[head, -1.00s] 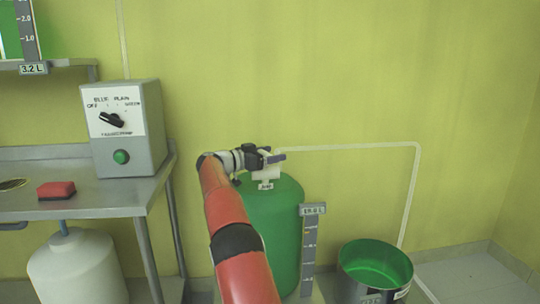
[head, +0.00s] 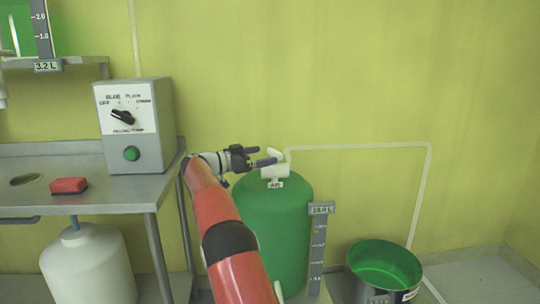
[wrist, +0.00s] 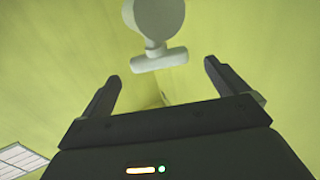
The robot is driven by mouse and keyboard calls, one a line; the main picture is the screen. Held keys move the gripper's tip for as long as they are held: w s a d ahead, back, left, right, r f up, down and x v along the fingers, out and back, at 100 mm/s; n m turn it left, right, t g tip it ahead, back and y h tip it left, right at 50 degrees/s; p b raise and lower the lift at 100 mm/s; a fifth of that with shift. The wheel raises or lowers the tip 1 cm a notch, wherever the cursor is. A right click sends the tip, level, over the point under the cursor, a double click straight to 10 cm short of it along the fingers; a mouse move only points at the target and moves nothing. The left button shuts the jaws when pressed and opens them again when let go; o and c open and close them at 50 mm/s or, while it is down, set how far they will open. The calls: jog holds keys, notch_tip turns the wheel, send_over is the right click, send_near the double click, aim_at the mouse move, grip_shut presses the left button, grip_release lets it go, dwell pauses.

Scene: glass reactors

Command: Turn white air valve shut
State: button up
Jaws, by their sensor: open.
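The white air valve (head: 276,171) sits on top of a green tank (head: 270,225), above a small label reading AIR. In the wrist view the valve (wrist: 158,18) has a round white part at the top and a short white crossbar below it, lying nearly level across the picture. My gripper (head: 264,157) is just left of the valve, at about its height. In the wrist view my gripper (wrist: 161,72) is open, with its two dark fingers apart and nothing between them. The crossbar shows beyond the fingertips, roughly centred, and looks apart from them.
A thin white pipe (head: 360,147) runs right from the valve along the wall, then down. A green-lined bucket (head: 382,268) and a level gauge (head: 318,250) stand right of the tank. A steel bench (head: 100,195) with a control box (head: 135,125) stands left.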

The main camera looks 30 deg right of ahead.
jog(key=shift+a, duration=0.3)
